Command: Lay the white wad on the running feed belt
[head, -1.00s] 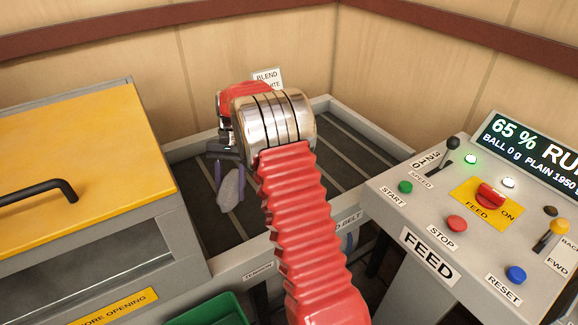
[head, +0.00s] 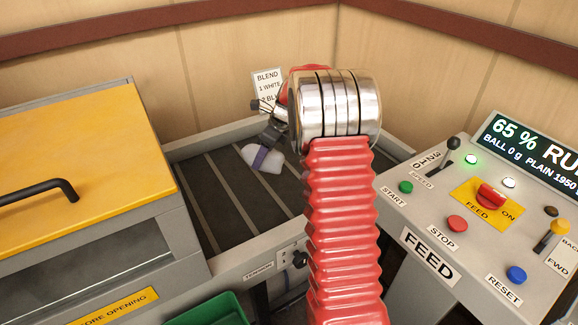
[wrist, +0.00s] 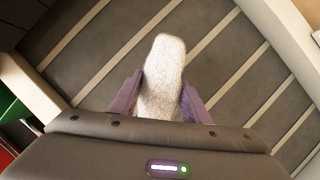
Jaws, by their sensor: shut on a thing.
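The white wad (wrist: 163,72) is a pale, fuzzy, rounded lump. My gripper (wrist: 158,97) is shut on it, with one purple finger on each side. In the head view the wad (head: 259,158) shows at the fingers, over the feed belt (head: 225,190). The belt is dark grey with pale cross strips. The wrist view shows the belt (wrist: 95,55) behind the wad; I cannot tell whether the wad touches it. My red arm hides the right part of the belt.
The feed panel (head: 430,200) stands at the right, with a lit green lamp. A yellow-lidded machine (head: 75,150) stands at the left of the belt. A green bin (head: 215,310) is below the front rail. A blend card (head: 268,88) is at the back.

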